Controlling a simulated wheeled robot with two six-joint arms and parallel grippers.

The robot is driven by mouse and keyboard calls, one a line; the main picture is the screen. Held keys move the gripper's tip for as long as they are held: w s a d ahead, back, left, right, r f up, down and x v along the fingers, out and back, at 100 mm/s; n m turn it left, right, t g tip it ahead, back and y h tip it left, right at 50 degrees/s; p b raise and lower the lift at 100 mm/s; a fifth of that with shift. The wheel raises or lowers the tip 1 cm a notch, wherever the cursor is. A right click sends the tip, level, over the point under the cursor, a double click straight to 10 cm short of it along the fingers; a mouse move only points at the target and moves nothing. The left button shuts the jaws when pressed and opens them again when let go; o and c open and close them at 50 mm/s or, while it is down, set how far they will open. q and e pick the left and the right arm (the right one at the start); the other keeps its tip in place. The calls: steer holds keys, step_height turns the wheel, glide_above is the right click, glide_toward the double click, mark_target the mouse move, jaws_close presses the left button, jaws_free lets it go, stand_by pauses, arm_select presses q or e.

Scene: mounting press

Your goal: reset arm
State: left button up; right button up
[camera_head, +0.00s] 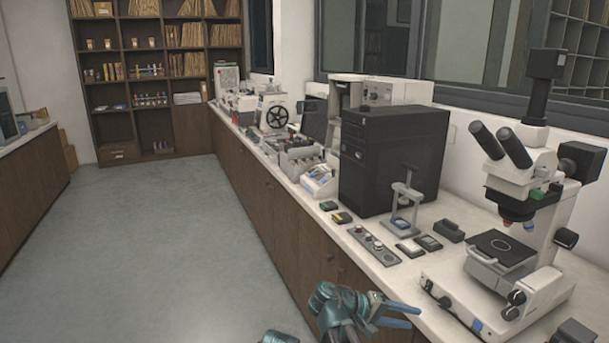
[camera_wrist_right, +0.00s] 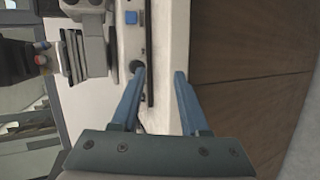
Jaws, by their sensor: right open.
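My right gripper (camera_head: 400,315) is at the bottom of the head view, by the front edge of the white counter (camera_head: 357,262). Its blue fingers point right, toward the microscope (camera_head: 520,200). In the right wrist view the gripper (camera_wrist_right: 160,75) shows two blue fingers spread apart with nothing between them; the counter edge (camera_wrist_right: 172,40) lies beyond them. A small teal part of my own body shows at the bottom edge of the head view. My left gripper cannot be made out.
A black computer tower (camera_head: 392,160) stands on the counter. A grey control strip (camera_head: 374,245) and small dark boxes (camera_head: 428,243) lie near the front edge. Wooden cabinets (camera_head: 290,225) are below. The grey floor (camera_head: 150,240) at the left is clear. Shelves (camera_head: 160,75) stand at the back.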

steer(key=s+a+f+n+g+y, duration=0.1)
steer(key=s+a+f+y, duration=0.55)
steer(key=a, duration=0.25)
steer(key=s+a+f+n+y, duration=0.2)
steer(key=s+a+f+y, duration=0.3)
steer(key=s+a+f, duration=0.4)
step_height(320, 180, up, 14)
steer(key=a+p, duration=0.2)
steer(key=p, duration=1)
steer(key=shift+w+y, duration=0.25)
steer(key=shift+y, duration=0.2)
steer(key=shift+a+r, duration=0.1)
